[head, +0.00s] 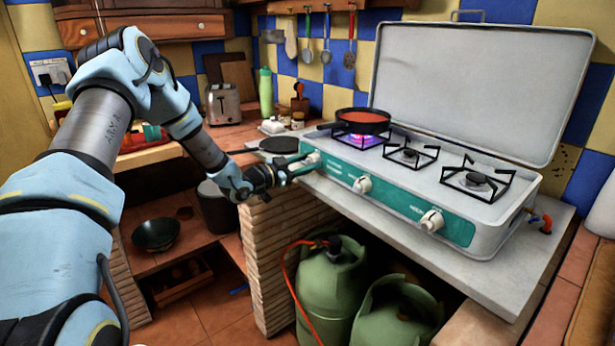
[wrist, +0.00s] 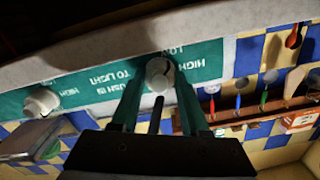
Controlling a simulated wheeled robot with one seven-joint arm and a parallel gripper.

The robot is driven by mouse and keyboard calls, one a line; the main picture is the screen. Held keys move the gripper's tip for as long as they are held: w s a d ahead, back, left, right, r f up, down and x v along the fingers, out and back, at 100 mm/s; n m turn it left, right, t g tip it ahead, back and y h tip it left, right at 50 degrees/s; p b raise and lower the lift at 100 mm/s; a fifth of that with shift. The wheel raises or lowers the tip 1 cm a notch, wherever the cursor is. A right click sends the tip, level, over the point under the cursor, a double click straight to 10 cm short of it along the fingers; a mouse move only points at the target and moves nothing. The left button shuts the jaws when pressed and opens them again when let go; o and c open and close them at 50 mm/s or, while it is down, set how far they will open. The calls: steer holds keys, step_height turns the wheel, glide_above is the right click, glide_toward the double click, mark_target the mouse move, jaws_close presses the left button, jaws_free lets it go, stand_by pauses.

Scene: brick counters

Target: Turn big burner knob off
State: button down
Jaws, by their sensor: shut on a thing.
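The gas stove (head: 490,235) stands on the counter with a green front strip and three white knobs. My gripper (head: 300,168) is at the leftmost knob (head: 313,158), on the side of the lit burner. In the wrist view my gripper (wrist: 158,88) has one finger on each side of this knob (wrist: 160,72) and is shut on it. The left burner (head: 358,140) shows a purple-blue flame under a pan (head: 363,121) of red sauce. The middle knob (head: 362,184) and right knob (head: 432,220) are free. The fingers partly hide the leftmost knob in the head view.
The open stove lid (head: 480,85) stands up behind the burners. Two green gas bottles (head: 330,280) with an orange hose stand below the counter. A dark flat pan (head: 279,145) lies left of the stove near my gripper. A toaster (head: 223,104) stands further back.

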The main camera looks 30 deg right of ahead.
steer(key=m+b, duration=0.2)
steer(key=b, duration=0.1)
steer(key=f+m+b, duration=0.1)
steer(key=b, duration=0.2)
steer(key=shift+m, duration=0.4)
steer(key=m+b, duration=0.3)
steer(key=b, duration=0.4)
steer(key=shift+m, duration=0.3)
steer(key=m+b, duration=0.6)
steer(key=b, duration=0.6)
steer(key=m+b, duration=0.4)
steer(key=b, duration=0.2)
steer(key=m+b, duration=0.3)
steer(key=b, duration=0.3)
steer(key=shift+m, duration=0.3)
steer(key=m+b, duration=0.4)
steer(key=b, duration=0.2)
steer(key=shift+r, duration=0.2)
steer(key=shift+r+m+b, duration=0.15)
steer(key=shift+m+b, duration=0.75)
steer(key=shift+b, duration=0.05)
steer(key=shift+r, duration=0.1)
